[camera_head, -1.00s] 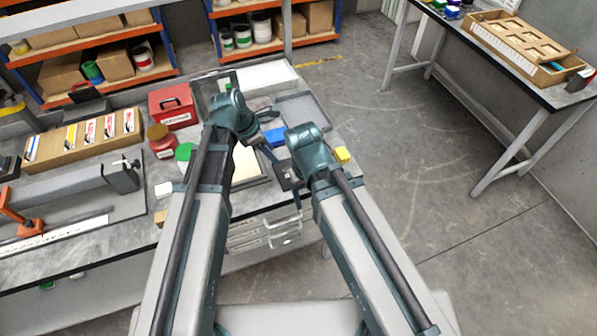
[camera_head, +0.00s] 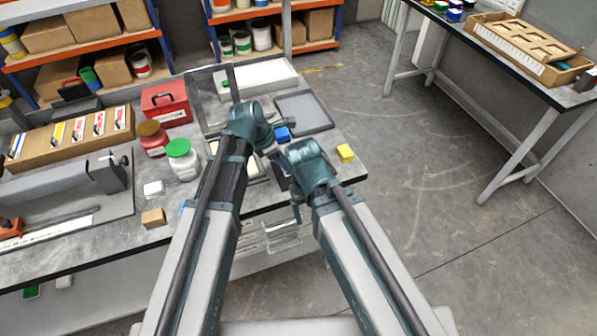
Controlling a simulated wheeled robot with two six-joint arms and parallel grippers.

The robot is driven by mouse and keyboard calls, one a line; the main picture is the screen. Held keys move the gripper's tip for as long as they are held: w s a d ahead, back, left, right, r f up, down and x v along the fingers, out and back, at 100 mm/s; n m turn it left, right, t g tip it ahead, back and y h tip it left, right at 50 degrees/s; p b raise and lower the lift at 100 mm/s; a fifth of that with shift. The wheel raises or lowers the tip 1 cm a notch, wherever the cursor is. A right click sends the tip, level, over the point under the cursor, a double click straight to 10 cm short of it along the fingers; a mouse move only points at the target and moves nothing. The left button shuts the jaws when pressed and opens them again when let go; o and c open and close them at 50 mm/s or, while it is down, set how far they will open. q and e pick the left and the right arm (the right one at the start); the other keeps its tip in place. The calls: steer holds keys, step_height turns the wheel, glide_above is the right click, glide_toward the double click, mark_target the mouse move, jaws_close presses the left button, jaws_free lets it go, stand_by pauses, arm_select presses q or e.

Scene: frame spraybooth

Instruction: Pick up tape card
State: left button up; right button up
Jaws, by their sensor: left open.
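Several cards (camera_head: 78,130) with white, yellow and red faces stand in a row in a wooden holder (camera_head: 40,155) at the left of the workbench. I cannot tell which one is the tape card. My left gripper (camera_head: 273,152) is open, right of the cards and above the bench, partly hidden by my own arm links. My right gripper (camera_head: 296,208) is near the bench's front edge, small and partly covered by my arm, so its jaws are unclear. Both grippers are well away from the cards.
A red box (camera_head: 166,104), a brown-lidded jar (camera_head: 152,138) and a green-lidded jar (camera_head: 182,160) stand right of the holder. A white block (camera_head: 153,188) and a cardboard-coloured block (camera_head: 153,218) lie in front. A grey tray (camera_head: 304,113) and yellow block (camera_head: 345,152) are at right.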

arm_select(q)
steer(key=shift+b+x, duration=0.5)
steer(key=shift+x, duration=0.5)
steer(key=shift+r, duration=0.1)
jaws_close()
steer(key=shift+r, duration=0.1)
